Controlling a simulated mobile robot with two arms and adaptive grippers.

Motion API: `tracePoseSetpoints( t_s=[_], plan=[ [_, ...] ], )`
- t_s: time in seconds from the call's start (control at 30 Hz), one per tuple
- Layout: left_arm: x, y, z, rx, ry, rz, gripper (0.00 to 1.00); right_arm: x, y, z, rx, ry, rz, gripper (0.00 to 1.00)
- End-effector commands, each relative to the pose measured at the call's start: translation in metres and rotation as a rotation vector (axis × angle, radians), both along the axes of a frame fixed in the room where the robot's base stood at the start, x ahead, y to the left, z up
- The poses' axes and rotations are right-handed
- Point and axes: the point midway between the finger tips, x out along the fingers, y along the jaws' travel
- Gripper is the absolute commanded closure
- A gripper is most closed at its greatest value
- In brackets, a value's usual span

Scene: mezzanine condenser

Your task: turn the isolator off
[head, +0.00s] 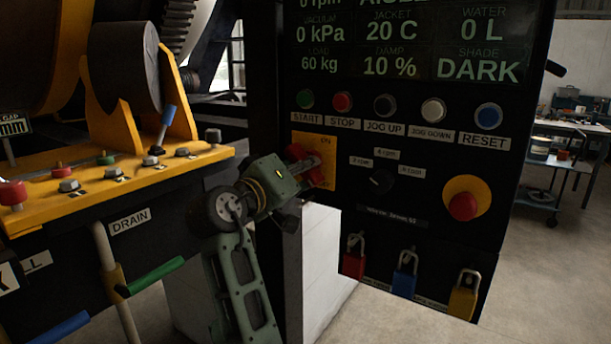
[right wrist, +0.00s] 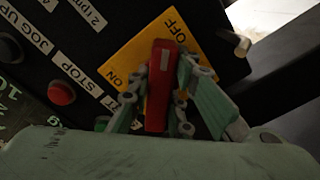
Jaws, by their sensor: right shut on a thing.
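The isolator is a yellow plate (head: 328,150) with a red handle (head: 295,152) on the dark control panel's left edge. In the right wrist view, the yellow plate (right wrist: 133,57) carries the words ON and OFF at opposite ends. The red handle (right wrist: 158,100) stands between my fingers there, with a pale mark near its far end. My right gripper (head: 308,166) is shut on the handle; its fingers (right wrist: 170,88) lie on both sides of it. The gripper hides part of the plate in the head view. My left gripper is not in view.
A row of buttons (head: 385,105) runs above the isolator, under a display. To its right are a black selector knob (head: 381,181) and a red emergency button (head: 463,206). Padlocks (head: 404,273) hang below. A yellow bench with levers (head: 110,175) stands close on the left.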

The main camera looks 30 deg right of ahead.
Motion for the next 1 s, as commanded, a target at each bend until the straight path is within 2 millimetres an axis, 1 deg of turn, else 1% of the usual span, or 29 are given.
tracePoseSetpoints(
  t_s=[0.03, 0.53, 0.57, 0.7, 0.77, 0.8, 1.0],
  plan=[
    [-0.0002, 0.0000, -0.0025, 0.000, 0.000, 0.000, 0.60, -0.0016, -0.0022, -0.0029, 0.008, -0.007, -0.008, 1.00],
    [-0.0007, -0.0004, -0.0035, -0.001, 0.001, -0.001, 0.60, -0.0015, -0.0021, -0.0028, 0.017, -0.023, -0.007, 1.00],
    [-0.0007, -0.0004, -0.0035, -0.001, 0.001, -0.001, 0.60, -0.0015, -0.0022, -0.0029, 0.018, -0.023, -0.008, 0.81],
    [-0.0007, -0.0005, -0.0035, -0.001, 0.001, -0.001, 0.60, -0.0011, -0.0015, -0.0022, 0.016, -0.023, -0.006, 0.69],
    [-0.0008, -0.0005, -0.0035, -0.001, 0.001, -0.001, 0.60, -0.0008, -0.0012, -0.0019, 0.014, -0.023, -0.004, 0.63],
    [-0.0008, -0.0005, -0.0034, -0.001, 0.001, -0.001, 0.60, -0.0007, -0.0011, -0.0018, 0.014, -0.023, -0.004, 0.62],
    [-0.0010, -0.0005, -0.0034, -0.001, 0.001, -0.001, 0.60, -0.0001, -0.0003, -0.0012, 0.013, -0.023, -0.001, 0.62]
  ],
)
